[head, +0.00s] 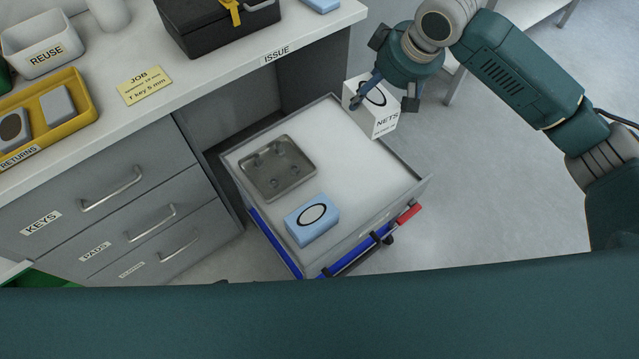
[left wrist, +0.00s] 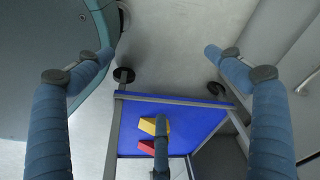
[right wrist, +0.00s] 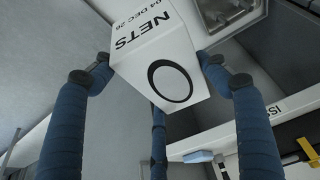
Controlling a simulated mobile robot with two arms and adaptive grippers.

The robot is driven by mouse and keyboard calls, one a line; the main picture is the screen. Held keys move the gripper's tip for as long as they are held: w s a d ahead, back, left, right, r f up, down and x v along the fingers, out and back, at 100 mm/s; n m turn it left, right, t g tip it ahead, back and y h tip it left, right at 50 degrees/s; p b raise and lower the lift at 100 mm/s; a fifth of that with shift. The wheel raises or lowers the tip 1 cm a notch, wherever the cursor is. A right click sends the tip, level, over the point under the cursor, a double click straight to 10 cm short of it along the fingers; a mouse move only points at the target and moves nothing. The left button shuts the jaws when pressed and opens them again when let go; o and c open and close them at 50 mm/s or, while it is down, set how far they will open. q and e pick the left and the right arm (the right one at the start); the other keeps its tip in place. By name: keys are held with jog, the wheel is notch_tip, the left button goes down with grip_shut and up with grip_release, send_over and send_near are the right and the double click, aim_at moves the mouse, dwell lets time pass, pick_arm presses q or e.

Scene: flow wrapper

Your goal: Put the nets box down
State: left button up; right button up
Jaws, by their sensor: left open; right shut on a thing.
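The nets box (head: 383,122) is a white carton marked NETS with a black oval on it. In the right wrist view the nets box (right wrist: 160,65) sits between the fingers of my right gripper (right wrist: 152,72). My left gripper (left wrist: 158,62) is open and empty in the left wrist view, and is not in the head view.
A counter (head: 200,85) with a black toolbox (head: 215,28) stands behind. A blue cart (left wrist: 190,112) shows under my left gripper.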

jog(key=w+b, duration=0.1)
jog(key=w+f+b, duration=0.2)
jog(key=shift+w+a+n, duration=0.15)
jog(key=shift+a+n, duration=0.1)
jog(key=shift+n, duration=0.15)
jog(key=shift+w+y+b, duration=0.3)
jog(key=shift+w+b, duration=0.1)
jog(key=shift+w+a, duration=0.1)
jog(key=shift+w, duration=0.05)
jog(key=shift+f+n+b, duration=0.25)
jog(key=shift+n+b, duration=0.05)
jog(key=b, duration=0.3)
send_over(357, 153)
notch_tip(357, 153, down, 15)
notch_tip(357, 153, down, 4)
jog(key=shift+r+b, duration=0.15)
jog(key=shift+b, duration=0.4)
jog(key=shift+f, duration=0.2)
pick_arm(q)
jog(key=w+r+t, duration=0.1)
jog(key=w+r, duration=0.3)
jog(key=r, duration=1.1)
jog(key=shift+d+r, duration=0.15)
jog(key=shift+d, duration=0.05)
